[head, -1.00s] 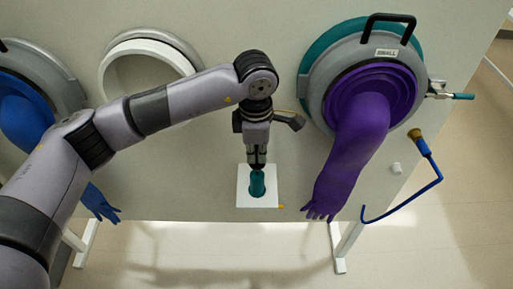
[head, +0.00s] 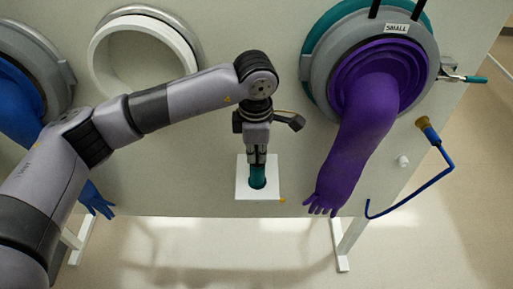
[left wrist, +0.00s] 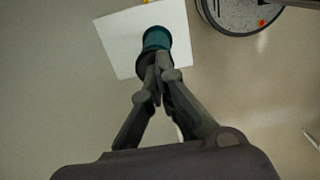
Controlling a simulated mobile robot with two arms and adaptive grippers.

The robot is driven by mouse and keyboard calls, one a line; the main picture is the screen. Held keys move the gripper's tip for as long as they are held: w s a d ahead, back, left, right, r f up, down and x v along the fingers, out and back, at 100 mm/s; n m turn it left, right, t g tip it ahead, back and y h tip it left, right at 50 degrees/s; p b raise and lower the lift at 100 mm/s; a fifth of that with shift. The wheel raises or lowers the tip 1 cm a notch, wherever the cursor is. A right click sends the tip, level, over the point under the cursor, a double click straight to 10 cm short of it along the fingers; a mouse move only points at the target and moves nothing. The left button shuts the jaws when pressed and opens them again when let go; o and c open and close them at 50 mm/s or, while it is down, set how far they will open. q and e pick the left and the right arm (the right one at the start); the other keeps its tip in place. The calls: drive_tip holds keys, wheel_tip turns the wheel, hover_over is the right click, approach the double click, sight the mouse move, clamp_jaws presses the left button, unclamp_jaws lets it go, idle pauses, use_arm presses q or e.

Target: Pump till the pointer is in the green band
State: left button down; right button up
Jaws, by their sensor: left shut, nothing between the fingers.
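A teal pump knob (head: 258,180) stands on a white square plate (head: 244,187) on the grey panel. In the left wrist view the knob (left wrist: 156,39) shows at the top, just beyond my fingertips. My left gripper (head: 257,160) is shut with nothing between its fingers, its tips at the knob and seemingly touching it. The left gripper's closed fingers (left wrist: 155,68) also overlap the knob's near edge in the left wrist view. I cannot make out a gauge pointer or a green band. My right gripper is not in view.
A purple glove (head: 356,140) hangs from the port marked SMALL, right of my gripper. A blue hooked rod (head: 425,185) is at the far right. An open white port (head: 140,60) and a blue glove (head: 20,105) are at left. A dark-rimmed round thing (left wrist: 245,20) shows in the left wrist view.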

use_arm(q)
drive_tip(key=shift+s+f, duration=0.15)
drive_tip(key=shift+f, duration=0.05)
drive_tip(key=shift+r, duration=0.2)
drive_tip(key=r, duration=0.2)
drive_tip(key=r+p, duration=0.1)
drive_tip(key=r, duration=0.1)
drive_tip(key=shift+w+r, duration=0.2)
drive_tip(key=shift+r, duration=0.05)
wheel_tip(320, 180, up, 10)
drive_tip(key=b, duration=0.3)
drive_tip(key=shift+s+f, duration=0.15)
drive_tip(key=shift+f, duration=0.05)
drive_tip(key=shift+a, duration=0.1)
